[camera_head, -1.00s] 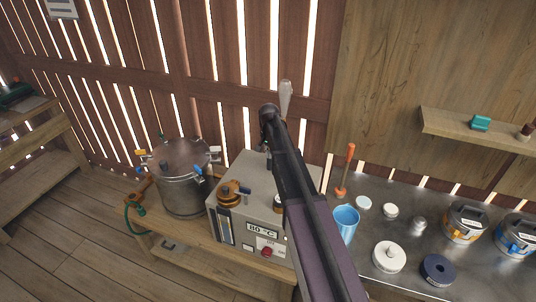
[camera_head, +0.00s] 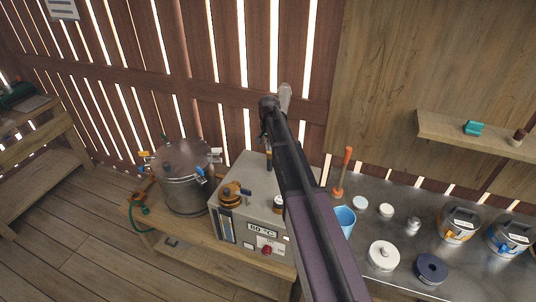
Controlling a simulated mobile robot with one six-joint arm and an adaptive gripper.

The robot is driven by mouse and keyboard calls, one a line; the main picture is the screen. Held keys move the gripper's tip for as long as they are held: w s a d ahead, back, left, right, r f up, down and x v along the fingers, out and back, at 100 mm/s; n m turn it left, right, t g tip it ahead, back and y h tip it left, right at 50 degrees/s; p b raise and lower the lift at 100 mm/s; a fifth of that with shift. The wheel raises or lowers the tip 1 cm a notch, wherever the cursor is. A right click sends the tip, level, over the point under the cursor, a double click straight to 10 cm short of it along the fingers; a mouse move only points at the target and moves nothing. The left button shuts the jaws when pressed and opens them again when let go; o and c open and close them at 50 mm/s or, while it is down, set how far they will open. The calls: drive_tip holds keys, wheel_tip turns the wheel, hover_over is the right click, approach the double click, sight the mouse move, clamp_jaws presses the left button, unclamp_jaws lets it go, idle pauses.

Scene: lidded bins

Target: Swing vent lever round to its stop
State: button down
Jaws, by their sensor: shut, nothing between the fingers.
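A steel pot (camera_head: 184,190) with a lid (camera_head: 184,157) and several coloured clamps at its rim stands on the low wooden bench. Beside it is a grey box (camera_head: 257,170) with an "80 °C" display. A brass-coloured round fitting (camera_head: 232,195) with a short dark handle sits on the box's top left. I cannot tell for certain which part is the vent lever. My arm reaches up from the bottom across the box. My gripper (camera_head: 268,158) is small, dark and partly hidden by the arm, above the back of the box. It is shut and empty, apart from the pot and brass fitting.
On the metal counter at right are a blue cup (camera_head: 345,220), an orange-handled tool (camera_head: 343,172), a white lid (camera_head: 384,255), a dark ring (camera_head: 431,268) and two cans (camera_head: 459,224). A green hose (camera_head: 139,216) hangs left of the pot. The floor at left is clear.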

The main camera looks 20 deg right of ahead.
drive_tip(key=shift+r+p, duration=0.35)
drive_tip(key=shift+r, duration=0.2)
idle(0.4)
drive_tip(key=s+n, duration=0.1)
drive_tip(key=n, duration=0.3)
drive_tip(key=s+r+n+p, duration=0.1)
drive_tip(key=n, duration=0.3)
drive_tip(key=s+r+n+p, duration=0.1)
drive_tip(key=n, duration=0.3)
drive_tip(key=shift+s+a+r, duration=0.1)
drive_tip(key=shift+s+r, duration=0.15)
drive_tip(key=shift+f, duration=0.2)
wheel_tip(320, 180, down, 9)
drive_tip(key=b, duration=0.9)
idle(0.3)
drive_tip(key=shift+f, duration=0.1)
